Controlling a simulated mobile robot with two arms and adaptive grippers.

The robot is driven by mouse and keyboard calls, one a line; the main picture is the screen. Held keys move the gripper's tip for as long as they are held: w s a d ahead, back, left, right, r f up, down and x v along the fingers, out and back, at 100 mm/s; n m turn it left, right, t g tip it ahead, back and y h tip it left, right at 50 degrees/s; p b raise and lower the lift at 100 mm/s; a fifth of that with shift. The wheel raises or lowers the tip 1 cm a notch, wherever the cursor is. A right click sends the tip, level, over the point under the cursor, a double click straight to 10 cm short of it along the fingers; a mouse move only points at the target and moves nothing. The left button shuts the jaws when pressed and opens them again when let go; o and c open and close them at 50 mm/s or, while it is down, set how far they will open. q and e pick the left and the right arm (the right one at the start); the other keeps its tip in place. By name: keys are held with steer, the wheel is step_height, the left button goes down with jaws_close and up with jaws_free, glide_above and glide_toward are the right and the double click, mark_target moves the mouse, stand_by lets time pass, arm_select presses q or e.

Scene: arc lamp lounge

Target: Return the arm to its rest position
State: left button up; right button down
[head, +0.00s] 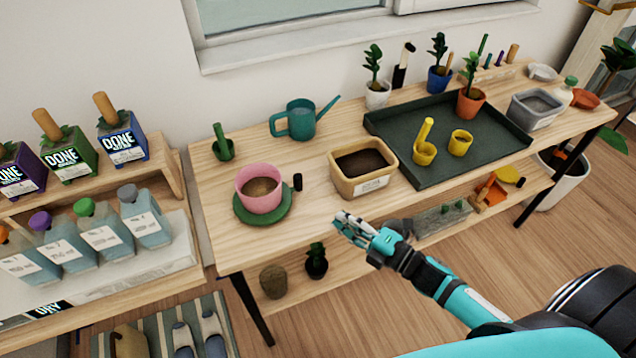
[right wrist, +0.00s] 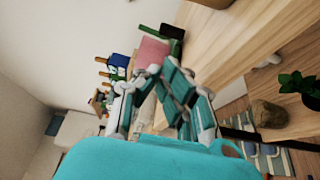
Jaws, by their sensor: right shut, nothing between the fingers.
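My right arm comes in from the lower right of the head view. Its gripper (head: 350,222) is shut and empty, just off the front edge of the wooden potting table (head: 320,208). In the right wrist view the fingers of my right gripper (right wrist: 155,72) come together with nothing between them. The nearest items on the table are a tan planter of soil (head: 362,187) and a pink pot (head: 245,183) on a green saucer (head: 278,217). The pink pot also shows beyond the fingertips in the right wrist view (right wrist: 151,52). My left gripper is not in view.
A dark green tray (head: 385,125) holds two yellow cups and a potted plant. A teal watering can (head: 302,122) stands at the back. A lower shelf holds a small dark plant pot (head: 316,265). At left, a rack holds several bottles and boxes.

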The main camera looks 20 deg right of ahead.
steer(key=s+a+f+m+g+h, duration=0.1)
steer(key=s+m+g+h, duration=0.4)
steer(key=s+m, duration=0.55)
steer(key=s+a+f+m+g+h, duration=0.15)
steer(key=s+m+g+h, duration=0.25)
steer(key=s+m+g, duration=0.45)
step_height(320, 180, down, 26)
steer(key=s+m, duration=0.1)
steer(key=m, duration=0.2)
steer(key=s+d+f+g, duration=0.1)
steer(key=s+d+f, duration=0.2)
steer(key=s+f, duration=1.4)
steer(key=shift+d+n, duration=0.15)
steer(key=shift+n, duration=0.15)
steer(key=shift+s, duration=0.1)
